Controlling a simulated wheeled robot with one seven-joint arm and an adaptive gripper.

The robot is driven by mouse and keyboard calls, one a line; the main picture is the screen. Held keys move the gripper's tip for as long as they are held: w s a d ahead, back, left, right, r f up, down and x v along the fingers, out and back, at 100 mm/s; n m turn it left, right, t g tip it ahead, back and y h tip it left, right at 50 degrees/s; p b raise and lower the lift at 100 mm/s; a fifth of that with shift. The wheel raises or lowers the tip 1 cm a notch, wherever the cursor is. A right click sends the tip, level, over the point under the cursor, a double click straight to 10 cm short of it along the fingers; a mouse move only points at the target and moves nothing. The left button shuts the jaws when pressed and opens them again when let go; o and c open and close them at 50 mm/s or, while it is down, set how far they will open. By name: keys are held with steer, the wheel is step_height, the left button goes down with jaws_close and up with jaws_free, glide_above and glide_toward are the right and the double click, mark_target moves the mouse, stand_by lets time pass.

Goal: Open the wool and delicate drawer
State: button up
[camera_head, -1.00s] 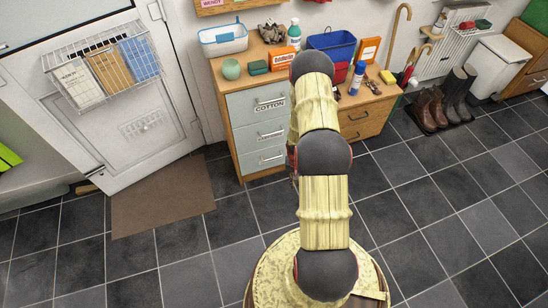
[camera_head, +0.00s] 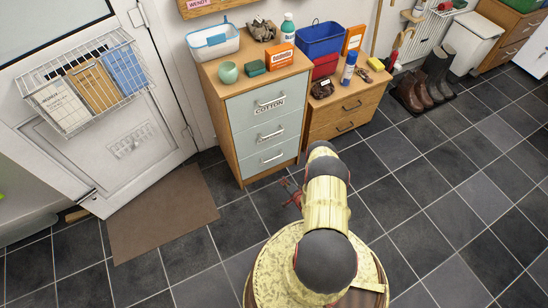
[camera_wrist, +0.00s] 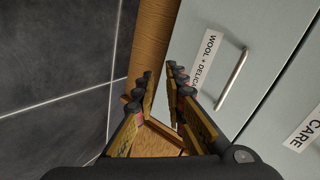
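The wool and delicate drawer (camera_wrist: 206,85) fills the middle of the wrist view, with a white label and a metal bar handle (camera_wrist: 232,80). In the head view it is the bottom pale-blue drawer (camera_head: 254,164) of the wooden cabinet, and it looks shut. My gripper (camera_wrist: 160,70) is open and empty, its fingers apart over the cabinet's wooden edge, to the left of the label and handle. In the head view my gripper (camera_head: 289,189) is low in front of the cabinet, partly hidden by my arm.
The middle drawer (camera_head: 250,138) and the cotton drawer (camera_head: 243,106) sit above, both shut. A wooden chest (camera_head: 347,110) stands to the right. A brown mat (camera_head: 165,215) lies by the white door (camera_head: 130,140) on the left. The tiled floor in front is clear.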

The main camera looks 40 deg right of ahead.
steer(key=w+d+r+m+t+h, duration=0.1)
steer(key=w+d+r+m+t, duration=0.15)
steer(key=w+r+t, duration=0.4)
steer(key=shift+w+d+r+m+g+b, duration=0.15)
steer(key=shift+w+g+b, duration=0.3)
steer(key=shift+w, duration=0.5)
steer(key=shift+w+d+m+g+b, duration=0.2)
steer(key=shift+w+g+b, duration=0.25)
steer(key=shift+w, duration=0.45)
steer(key=shift+w+d+r+m+g+b, duration=0.15)
steer(key=shift+w+g+b, duration=0.3)
steer(key=shift+w, duration=0.5)
steer(key=shift+c, duration=0.7)
jaws_close()
steer(key=shift+s+f, duration=0.1)
